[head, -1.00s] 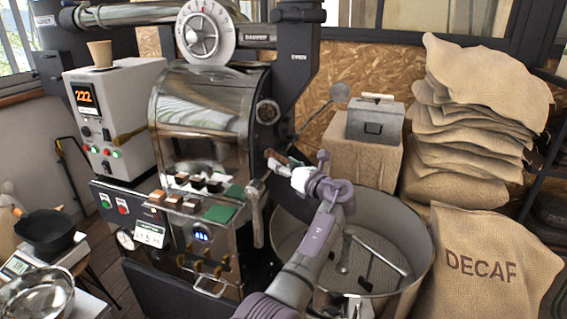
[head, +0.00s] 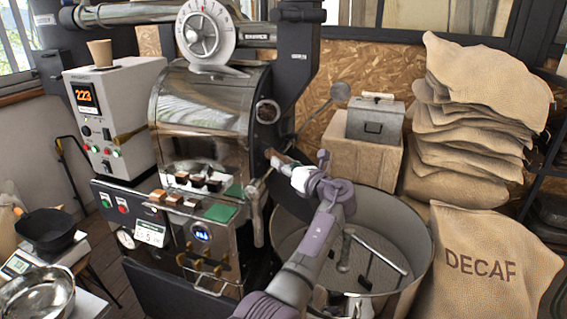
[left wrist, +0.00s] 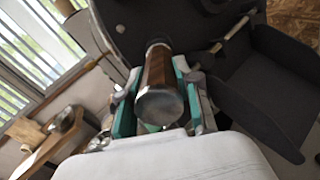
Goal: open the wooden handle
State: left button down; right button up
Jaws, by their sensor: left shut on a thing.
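The wooden handle (head: 273,155) sticks out from the front right of the roaster drum (head: 202,115). In the left wrist view the wooden handle (left wrist: 156,72) is a brown cylinder with a rounded metal end cap facing the camera. My left gripper (head: 287,164) is at the handle, its arm reaching up from the bottom middle of the head view. In the left wrist view the green-padded fingers of my left gripper (left wrist: 156,100) stand on both sides of the handle and are shut on it. In the head view my gripper hides part of the handle. My right gripper is not in view.
The round cooling tray (head: 418,235) lies below and right of my left arm. Stacked burlap sacks (head: 470,130) and a DECAF sack (head: 485,265) fill the right. A control cabinet (head: 125,95) stands left.

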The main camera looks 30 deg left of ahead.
pick_arm(q)
jog(key=p+v, duration=0.6)
jog(key=v, duration=0.4)
jog(key=shift+s, duration=0.1)
jog(key=c, duration=0.8)
grip_release()
jog(key=v, duration=0.7)
jog(key=shift+d, duration=0.25)
